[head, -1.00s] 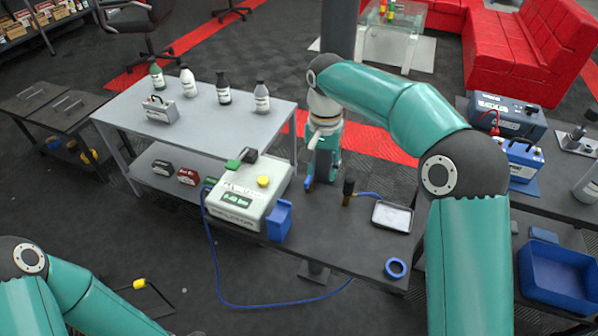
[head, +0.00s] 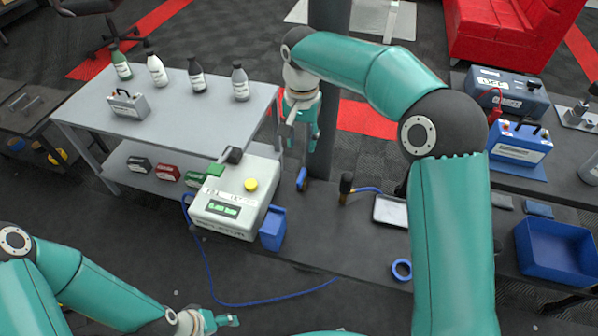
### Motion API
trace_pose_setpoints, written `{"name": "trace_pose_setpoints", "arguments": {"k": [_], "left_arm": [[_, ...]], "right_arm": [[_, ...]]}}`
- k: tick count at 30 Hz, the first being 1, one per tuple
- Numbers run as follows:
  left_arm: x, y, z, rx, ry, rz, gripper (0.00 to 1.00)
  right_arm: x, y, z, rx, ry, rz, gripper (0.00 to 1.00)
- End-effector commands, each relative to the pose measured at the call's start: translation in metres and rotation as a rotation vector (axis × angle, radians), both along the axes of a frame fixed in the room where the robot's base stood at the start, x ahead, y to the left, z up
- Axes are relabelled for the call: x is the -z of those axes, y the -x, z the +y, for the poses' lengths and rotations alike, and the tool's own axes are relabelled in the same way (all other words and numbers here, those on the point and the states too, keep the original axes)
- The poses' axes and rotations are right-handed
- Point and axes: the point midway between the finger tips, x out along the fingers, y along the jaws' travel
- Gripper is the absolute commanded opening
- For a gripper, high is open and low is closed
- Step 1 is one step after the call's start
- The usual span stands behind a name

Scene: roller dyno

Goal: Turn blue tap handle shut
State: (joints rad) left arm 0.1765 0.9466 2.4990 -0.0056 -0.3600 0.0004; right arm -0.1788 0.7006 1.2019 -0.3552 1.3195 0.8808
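The blue tap handle (head: 302,179) is a small upright blue piece at the back edge of the dark bench, just right of the grey-white machine (head: 238,200). Its base is too small to make out. My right gripper (head: 300,138) is above and beyond the handle in the picture, fingers pointing down. The fingers look parted with nothing between them, and they appear apart from the handle. My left gripper (head: 226,321) is low at the bottom edge, far from the handle. Its fingers are small and partly merged in view.
A black-topped fitting (head: 346,186) with a blue hose, a metal tray (head: 390,211) and a blue ring (head: 401,269) are on the bench (head: 330,238). My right arm covers the bench's right part. Bottles stand on the grey table (head: 170,112).

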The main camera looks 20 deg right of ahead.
Motion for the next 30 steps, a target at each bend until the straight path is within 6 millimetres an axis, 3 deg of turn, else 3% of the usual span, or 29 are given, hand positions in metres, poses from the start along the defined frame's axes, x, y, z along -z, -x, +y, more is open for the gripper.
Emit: {"name": "trace_pose_setpoints", "arguments": {"k": [9,15,21,30], "left_arm": [[0.007,0.000,0.000,0.000,0.000,0.000,0.60],[0.008,0.000,0.000,0.000,0.000,0.000,0.60],[0.007,0.000,0.000,0.000,0.000,0.000,0.60],[0.008,0.000,0.000,0.000,0.000,0.000,0.60]], "right_arm": [[0.072,0.000,0.002,-0.006,0.002,0.005,0.40],[0.109,-0.001,0.003,-0.006,0.001,0.003,0.40],[0.131,-0.001,0.003,-0.007,0.000,0.000,0.40],[0.137,-0.001,0.003,-0.006,0.000,0.000,0.40]]}}
